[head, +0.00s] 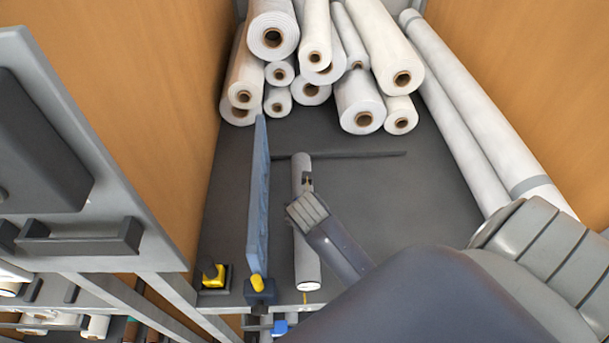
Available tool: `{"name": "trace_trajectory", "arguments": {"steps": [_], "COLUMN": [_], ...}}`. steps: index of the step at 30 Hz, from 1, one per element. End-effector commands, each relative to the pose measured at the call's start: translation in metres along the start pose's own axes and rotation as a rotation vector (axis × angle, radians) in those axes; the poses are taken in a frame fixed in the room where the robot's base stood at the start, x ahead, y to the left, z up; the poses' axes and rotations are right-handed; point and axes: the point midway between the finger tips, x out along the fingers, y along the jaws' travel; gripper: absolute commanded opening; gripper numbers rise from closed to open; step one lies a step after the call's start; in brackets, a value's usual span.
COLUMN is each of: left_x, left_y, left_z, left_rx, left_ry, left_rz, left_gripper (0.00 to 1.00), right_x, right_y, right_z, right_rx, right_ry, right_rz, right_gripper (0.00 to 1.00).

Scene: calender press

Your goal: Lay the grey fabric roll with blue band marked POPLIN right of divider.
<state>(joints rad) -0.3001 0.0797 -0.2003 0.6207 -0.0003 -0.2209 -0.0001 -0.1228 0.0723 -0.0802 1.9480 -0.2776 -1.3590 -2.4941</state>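A grey fabric roll (306,262) lies lengthwise on the dark shelf, just right of the blue upright divider (258,200), with a narrow gap between them. Its near end is close to the shelf's front edge. No blue band or POPLIN lettering can be made out on it. My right gripper (307,183) reaches in from the lower right and is at the roll's middle, covering part of it. Its fingers are mostly hidden, so I cannot tell whether they grip the roll. My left gripper is not in view.
Several white rolls (360,105) are stacked at the back. Long pale rolls (478,125) lie along the right wall. A thin dark bar (345,154) lies behind the roll. A yellow-and-black fitting (213,277) sits left of the divider. Shelf floor (410,200) right of the roll is clear.

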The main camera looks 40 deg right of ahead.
Motion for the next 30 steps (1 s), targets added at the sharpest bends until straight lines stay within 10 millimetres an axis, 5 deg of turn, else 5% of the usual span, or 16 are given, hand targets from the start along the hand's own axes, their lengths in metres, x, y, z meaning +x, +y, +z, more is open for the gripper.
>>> {"name": "trace_trajectory", "arguments": {"steps": [12, 13, 15, 30], "left_x": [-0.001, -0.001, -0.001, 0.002], "left_y": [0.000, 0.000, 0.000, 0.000], "left_z": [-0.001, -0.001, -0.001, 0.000], "left_rx": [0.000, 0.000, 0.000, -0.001], "left_ry": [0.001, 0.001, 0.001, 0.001], "left_rz": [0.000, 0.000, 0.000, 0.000], "left_gripper": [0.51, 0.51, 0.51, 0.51], "right_x": [0.005, 0.005, 0.005, -0.006], "right_y": [0.000, 0.000, 0.000, 0.000], "right_z": [-0.003, -0.004, -0.004, -0.002], "right_rx": [-0.001, 0.000, 0.000, -0.001], "right_ry": [-0.003, 0.000, 0.000, -0.003], "right_rz": [0.000, 0.000, 0.000, 0.000], "right_gripper": [0.12, 0.56, 0.70, 0.70]}}
